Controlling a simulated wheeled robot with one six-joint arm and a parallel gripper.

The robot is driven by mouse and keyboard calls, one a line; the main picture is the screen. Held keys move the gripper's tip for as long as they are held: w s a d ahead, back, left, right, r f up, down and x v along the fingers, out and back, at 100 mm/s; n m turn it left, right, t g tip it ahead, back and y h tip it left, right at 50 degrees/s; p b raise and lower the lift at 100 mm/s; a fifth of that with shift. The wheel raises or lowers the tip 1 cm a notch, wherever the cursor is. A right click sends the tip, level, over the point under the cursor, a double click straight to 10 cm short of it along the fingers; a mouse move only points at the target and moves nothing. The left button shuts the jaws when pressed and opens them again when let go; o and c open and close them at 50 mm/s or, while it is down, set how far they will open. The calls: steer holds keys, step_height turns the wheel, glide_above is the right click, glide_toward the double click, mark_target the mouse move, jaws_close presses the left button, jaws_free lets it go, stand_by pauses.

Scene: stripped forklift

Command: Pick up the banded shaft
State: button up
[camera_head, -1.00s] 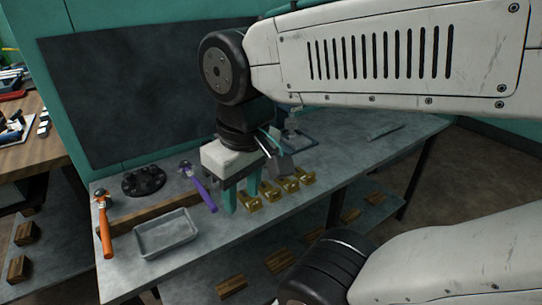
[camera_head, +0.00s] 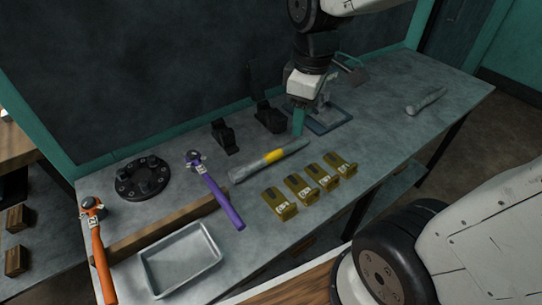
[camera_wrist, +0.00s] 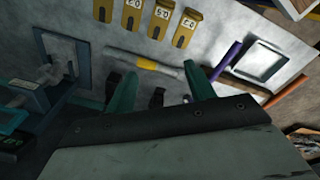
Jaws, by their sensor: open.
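The banded shaft (camera_head: 271,157) is a grey rod with a yellow band near its middle. It lies on the grey bench top, slanting up to the right, behind a row of brass blocks. In the wrist view the shaft (camera_wrist: 146,63) lies beyond my fingertips, with its yellow band between the two fingers. My gripper (camera_head: 299,122) points down over the bench, behind the shaft's right end in the head view. In the wrist view my gripper (camera_wrist: 160,88) shows two teal fingers spread apart with nothing held between them. The shaft is apart from the fingers.
Several brass blocks (camera_head: 302,188) stand just in front of the shaft. A purple-handled tool (camera_head: 223,202) lies left of it. Black stands (camera_head: 224,137) are behind it. A grey tray (camera_head: 180,260), orange-handled tool (camera_head: 101,258) and black round part (camera_head: 142,179) are further left. A plain grey rod (camera_head: 426,101) lies right.

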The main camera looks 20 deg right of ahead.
steer(key=w+f+n, duration=0.5)
steer(key=w, duration=0.1)
steer(key=n, duration=0.6)
glide_above(269, 154)
steer(key=shift+g, duration=0.4)
step_height(269, 154, down, 9)
steer(key=shift+d+r, duration=0.15)
steer(key=shift+r, duration=0.05)
steer(key=shift+n, duration=0.3)
step_height(269, 154, down, 9)
steer(key=shift+s+r, duration=0.1)
steer(key=c, duration=1)
steer(key=shift+c, duration=0.8)
steer(key=shift+r, duration=0.15)
